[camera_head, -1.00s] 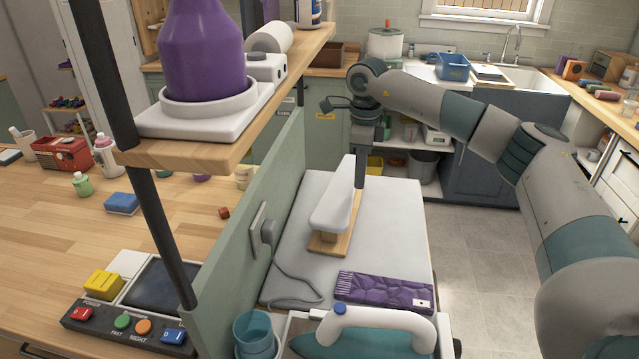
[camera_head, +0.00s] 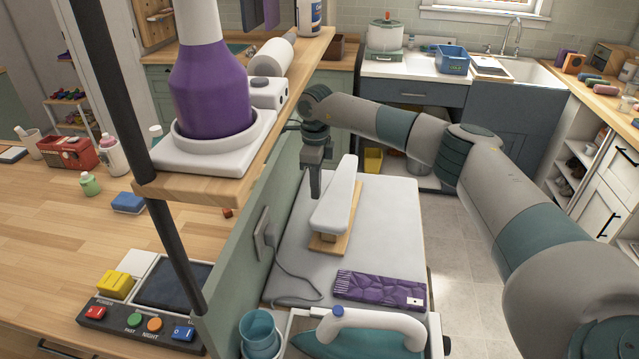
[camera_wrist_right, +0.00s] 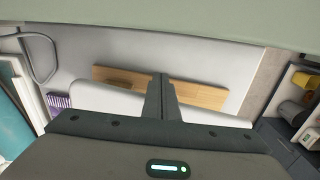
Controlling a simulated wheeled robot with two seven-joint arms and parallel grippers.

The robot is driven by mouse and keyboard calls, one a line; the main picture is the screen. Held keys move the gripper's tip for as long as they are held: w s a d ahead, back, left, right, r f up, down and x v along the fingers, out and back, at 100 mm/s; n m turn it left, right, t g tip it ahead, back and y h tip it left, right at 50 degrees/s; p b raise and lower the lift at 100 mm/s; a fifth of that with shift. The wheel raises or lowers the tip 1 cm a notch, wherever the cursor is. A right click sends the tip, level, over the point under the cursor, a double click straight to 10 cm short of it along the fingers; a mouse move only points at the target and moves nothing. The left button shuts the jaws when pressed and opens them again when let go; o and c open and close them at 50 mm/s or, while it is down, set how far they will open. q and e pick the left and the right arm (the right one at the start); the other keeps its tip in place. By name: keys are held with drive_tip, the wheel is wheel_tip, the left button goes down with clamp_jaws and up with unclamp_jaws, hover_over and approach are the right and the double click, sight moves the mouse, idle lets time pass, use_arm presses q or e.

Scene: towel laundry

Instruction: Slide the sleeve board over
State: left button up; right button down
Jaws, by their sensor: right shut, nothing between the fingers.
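The sleeve board (camera_head: 337,205) has a long white padded top on a wooden base (camera_head: 347,236). It stands on the grey-white ironing surface (camera_head: 395,215), near the middle. My right gripper (camera_head: 315,192) is shut and empty, pointing down at the left side of the sleeve board's far half, between the board and the green partition. In the right wrist view the shut fingers (camera_wrist_right: 163,90) show in front of the wooden base (camera_wrist_right: 205,95) and the white padded top (camera_wrist_right: 105,100). Whether they touch the board I cannot tell. My left gripper is not in view.
A folded purple towel (camera_head: 378,289) lies in front of the board. A teal and white iron (camera_head: 360,335) stands at the near edge. A grey cord (camera_head: 293,283) runs from the green partition (camera_head: 240,265). The surface is clear right of the board.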

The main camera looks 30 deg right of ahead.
drive_tip(key=shift+s+d+p, duration=0.15)
drive_tip(key=shift+d+p, duration=0.1)
drive_tip(key=shift+p, duration=0.05)
drive_tip(key=shift+s+d+f, duration=0.1)
drive_tip(key=shift+s, duration=0.1)
drive_tip(key=shift+f, duration=0.1)
drive_tip(key=shift+s+d, duration=0.35)
drive_tip(key=shift+d, duration=0.15)
drive_tip(key=s+d+b, duration=0.1)
drive_tip(key=s+d, duration=0.1)
drive_tip(key=d, duration=0.1)
drive_tip(key=s+d+b, duration=0.1)
drive_tip(key=s+d, duration=0.2)
drive_tip(key=s+d+b, duration=0.1)
drive_tip(key=s+d, duration=0.2)
drive_tip(key=shift+d, duration=0.35)
drive_tip(key=shift+w+a, duration=0.1)
drive_tip(key=shift+a, duration=0.05)
